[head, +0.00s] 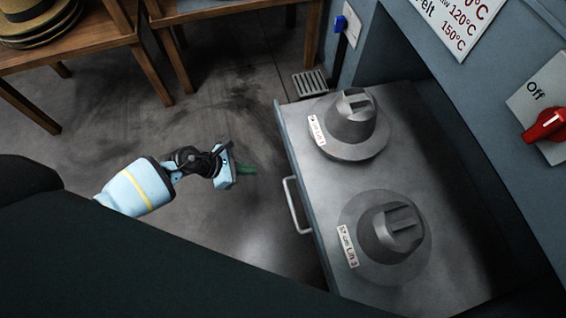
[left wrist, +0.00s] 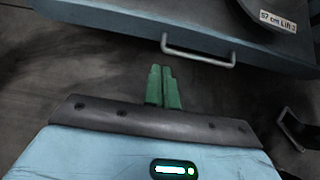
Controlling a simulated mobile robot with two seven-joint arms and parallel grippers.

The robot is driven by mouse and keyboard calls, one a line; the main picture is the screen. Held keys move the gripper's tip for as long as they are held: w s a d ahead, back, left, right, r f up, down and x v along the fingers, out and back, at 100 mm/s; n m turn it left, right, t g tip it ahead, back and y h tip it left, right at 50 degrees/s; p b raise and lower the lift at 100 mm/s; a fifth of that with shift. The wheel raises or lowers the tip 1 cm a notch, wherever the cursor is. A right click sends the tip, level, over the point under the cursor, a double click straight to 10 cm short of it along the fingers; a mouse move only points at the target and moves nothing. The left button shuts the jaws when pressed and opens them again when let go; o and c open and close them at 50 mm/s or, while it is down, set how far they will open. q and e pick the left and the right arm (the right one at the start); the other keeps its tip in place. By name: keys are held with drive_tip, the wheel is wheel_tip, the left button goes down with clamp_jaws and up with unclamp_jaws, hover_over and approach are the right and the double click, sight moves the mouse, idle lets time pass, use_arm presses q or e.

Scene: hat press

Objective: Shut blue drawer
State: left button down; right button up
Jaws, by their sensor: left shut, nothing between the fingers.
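The blue drawer (head: 296,160) stands pulled out of the blue-grey cabinet, with a metal top surface bearing two grey hat moulds. Its pale bar handle (head: 292,205) is on the front face; the handle also shows in the left wrist view (left wrist: 199,55). My left gripper (head: 248,169) is left of the drawer front, apart from it. Its green fingers (left wrist: 162,85) are together with nothing between them, and they point toward the drawer front just left of the handle in the left wrist view. My right gripper is in neither view.
The moulds (head: 347,128) (head: 387,240) carry white labels. A red knob (head: 545,125) marked Off is on the cabinet at right. A wooden table (head: 75,52) with hats is at upper left. A floor grate (head: 310,83) lies beyond the drawer. The floor before the drawer is clear.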

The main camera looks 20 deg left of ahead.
use_arm(q)
drive_tip(key=b, duration=0.5)
approach(295, 171)
drive_tip(key=x, duration=0.5)
drive_tip(key=shift+s+a+f, duration=0.2)
drive_tip(key=shift+a+f, duration=0.1)
drive_tip(key=shift+f, duration=0.1)
drive_tip(key=shift+w+d, duration=0.35)
drive_tip(key=shift+d, duration=0.2)
drive_tip(key=shift+d, duration=0.1)
